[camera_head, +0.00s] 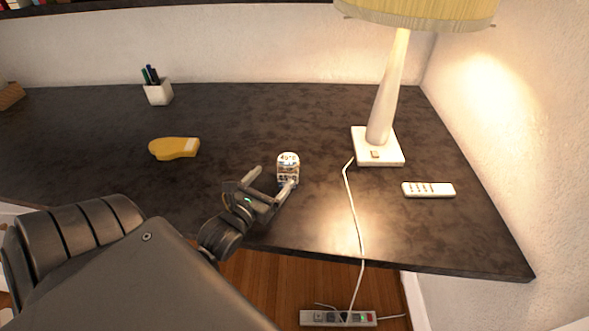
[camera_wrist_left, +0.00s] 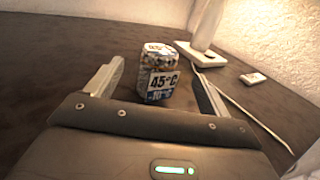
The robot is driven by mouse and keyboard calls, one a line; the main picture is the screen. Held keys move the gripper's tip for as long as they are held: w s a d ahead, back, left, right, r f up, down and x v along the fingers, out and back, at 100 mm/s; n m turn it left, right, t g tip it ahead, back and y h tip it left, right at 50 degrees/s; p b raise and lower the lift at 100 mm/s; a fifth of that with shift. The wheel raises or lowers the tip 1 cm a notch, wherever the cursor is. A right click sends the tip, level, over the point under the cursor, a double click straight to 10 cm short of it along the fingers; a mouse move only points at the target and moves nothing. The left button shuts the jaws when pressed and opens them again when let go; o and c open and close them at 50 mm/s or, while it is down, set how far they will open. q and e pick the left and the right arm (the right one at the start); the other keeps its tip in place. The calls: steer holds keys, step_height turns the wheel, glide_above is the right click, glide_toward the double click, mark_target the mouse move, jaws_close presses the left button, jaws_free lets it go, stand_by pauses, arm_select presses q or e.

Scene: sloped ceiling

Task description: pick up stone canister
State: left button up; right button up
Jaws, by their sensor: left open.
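The stone canister (camera_head: 288,166) is a small upright jar with a pale top and printed sides, standing on the dark desk. In the left wrist view the canister (camera_wrist_left: 158,75) shows "45°C" lettering and stands between the fingers, toward their tips. My left gripper (camera_head: 273,176) is open, with one finger on each side of it. In the left wrist view the left gripper (camera_wrist_left: 157,84) shows a gap to the left finger; the right finger is apart from it too. The right gripper is not in view.
A lamp (camera_head: 388,95) stands to the right, its white cord (camera_head: 353,215) running over the desk's front edge. A remote (camera_head: 428,189) lies farther right. A yellow object (camera_head: 174,148) and a pen cup (camera_head: 158,92) are to the left. The desk around the canister is clear.

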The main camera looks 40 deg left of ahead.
mark_target(291, 156)
arm_select(q)
steer(key=shift+w+r, duration=0.2)
steer(key=w, duration=0.3)
steer(key=w+p, duration=0.1)
steer(key=w, duration=0.1)
steer(key=shift+a+f, duration=0.15)
steer(key=shift+a, duration=0.15)
steer(key=shift+w, duration=0.2)
steer(key=w, duration=0.2)
steer(key=w+p, duration=0.1)
steer(key=shift+w+a+f, duration=0.1)
steer(key=shift+w+a, duration=0.25)
steer(key=shift+a, duration=0.05)
steer(key=shift+w, duration=0.5)
steer(key=c, duration=1.3)
steer(key=shift+c, duration=0.3)
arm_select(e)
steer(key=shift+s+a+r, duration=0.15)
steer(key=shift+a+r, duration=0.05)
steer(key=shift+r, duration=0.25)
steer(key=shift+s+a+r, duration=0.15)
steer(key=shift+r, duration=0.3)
